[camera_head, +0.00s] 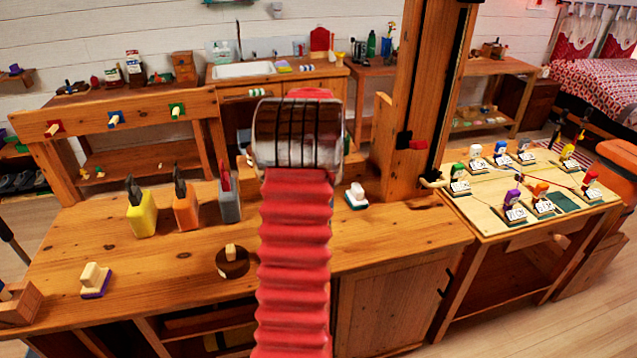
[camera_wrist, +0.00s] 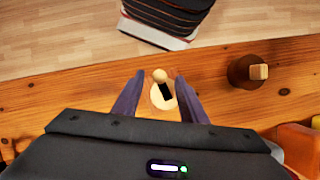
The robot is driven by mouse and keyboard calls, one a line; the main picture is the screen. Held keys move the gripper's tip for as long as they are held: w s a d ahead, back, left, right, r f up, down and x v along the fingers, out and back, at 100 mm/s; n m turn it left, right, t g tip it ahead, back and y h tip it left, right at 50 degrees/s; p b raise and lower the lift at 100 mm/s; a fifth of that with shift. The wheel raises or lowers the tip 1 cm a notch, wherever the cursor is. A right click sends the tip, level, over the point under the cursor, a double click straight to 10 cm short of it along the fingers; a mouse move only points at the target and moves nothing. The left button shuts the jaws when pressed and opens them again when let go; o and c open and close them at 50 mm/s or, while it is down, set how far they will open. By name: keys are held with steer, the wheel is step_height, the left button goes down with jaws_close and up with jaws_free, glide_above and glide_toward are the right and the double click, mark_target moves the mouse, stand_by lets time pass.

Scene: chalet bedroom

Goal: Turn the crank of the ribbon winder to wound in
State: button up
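The ribbon winder (camera_wrist: 161,101) shows in the wrist view as a pale round disc on the wooden bench. Its crank is a short black arm (camera_wrist: 165,91) with a round pale knob (camera_wrist: 160,75) at the end towards the top of the picture. My gripper (camera_wrist: 158,78) is open, with one dark finger on each side of the knob. Gaps show between the knob and both fingers, so it holds nothing. How high the fingertips are above the disc is hard to tell. In the head view my red arm hides the winder and the gripper.
A dark round block with a wooden peg (camera_head: 232,262) stands beside the winder; it also shows in the wrist view (camera_wrist: 247,72). Yellow (camera_head: 141,212), orange (camera_head: 185,205) and grey (camera_head: 229,200) bottle-like objects stand behind. A white-topped brush (camera_head: 356,196) lies right of my arm.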

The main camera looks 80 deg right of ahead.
steer(key=s+v, duration=0.1)
steer(key=v, duration=0.8)
steer(key=shift+w+d+r, duration=0.15)
steer(key=shift+w+r, duration=0.25)
steer(key=shift+w, duration=0.05)
steer(key=w+a+r+n+t+h, duration=0.1)
steer(key=w+a+r+n+h, duration=0.2)
steer(key=w+a, duration=0.8)
steer(key=w+a+r+n+h, duration=0.1)
steer(key=w+a+r+n, duration=0.3)
steer(key=w+a, duration=0.7)
steer(key=a+r+n+t+h, duration=0.1)
steer(key=a+n+t, duration=0.15)
steer(key=a, duration=1.55)
steer(key=s+a+f+n+t, duration=0.1)
steer(key=s+a+f+n, duration=0.1)
steer(key=a, duration=0.6)
steer(key=s+a+f+n+t, duration=0.2)
steer(key=s+a+n, duration=0.1)
steer(key=a, duration=0.5)
steer(key=shift+s+f+n+y, duration=0.3)
steer(key=shift+s+f+n, duration=0.05)
steer(key=shift+s, duration=0.1)
